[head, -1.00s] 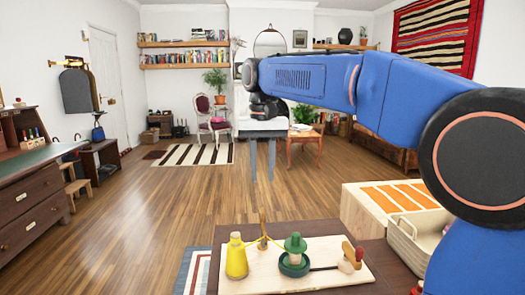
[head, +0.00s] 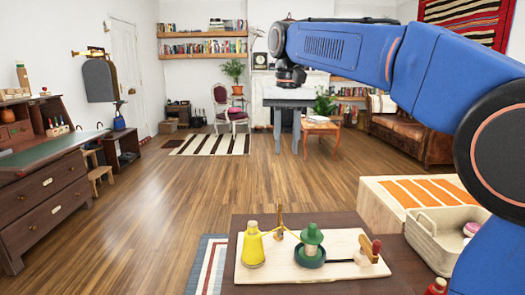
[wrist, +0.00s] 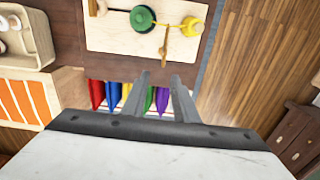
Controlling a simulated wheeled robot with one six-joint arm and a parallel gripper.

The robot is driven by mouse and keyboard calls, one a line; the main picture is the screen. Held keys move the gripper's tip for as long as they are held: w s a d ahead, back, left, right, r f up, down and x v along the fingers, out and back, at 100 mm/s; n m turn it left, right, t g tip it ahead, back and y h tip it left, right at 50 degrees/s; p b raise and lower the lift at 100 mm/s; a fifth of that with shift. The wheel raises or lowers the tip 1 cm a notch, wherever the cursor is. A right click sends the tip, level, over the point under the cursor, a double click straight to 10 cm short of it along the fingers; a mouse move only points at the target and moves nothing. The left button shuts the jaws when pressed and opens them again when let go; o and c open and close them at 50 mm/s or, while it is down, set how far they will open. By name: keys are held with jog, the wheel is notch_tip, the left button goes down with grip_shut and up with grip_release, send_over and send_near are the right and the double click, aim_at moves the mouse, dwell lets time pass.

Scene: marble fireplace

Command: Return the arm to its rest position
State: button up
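My blue arm (head: 345,55) reaches across the upper right of the head view, its forearm nearly level. My gripper (head: 287,150) hangs from its end with two grey fingers pointing down, high over the floor beyond the table. In the wrist view my gripper (wrist: 160,76) has its fingers apart with nothing held between them. Several coloured pointed pieces, red, blue, yellow, green and purple (wrist: 162,98), show below and behind the fingers, near the table edge.
A dark table (head: 240,225) at the front carries a wooden board (head: 285,268) with a yellow bottle-like piece (head: 253,247) and a green piece (head: 312,243). Open wooden floor (head: 150,210) lies left.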

jog(key=s+d+f+t, duration=0.2)
jog(key=s+d+f, duration=0.9)
jog(key=s, duration=0.4)
jog(key=s+d+f+t, duration=0.1)
jog(key=s+d+f, duration=0.2)
jog(key=s+f, duration=0.4)
jog(key=s+d+f+t, duration=0.1)
jog(key=s+d+f, duration=0.2)
jog(key=s+f, duration=0.4)
notch_tip(320, 180, down, 3)
jog(key=shift+d+f+n+t, duration=0.15)
jog(key=shift+d+n+t, duration=0.15)
jog(key=shift+d, duration=0.1)
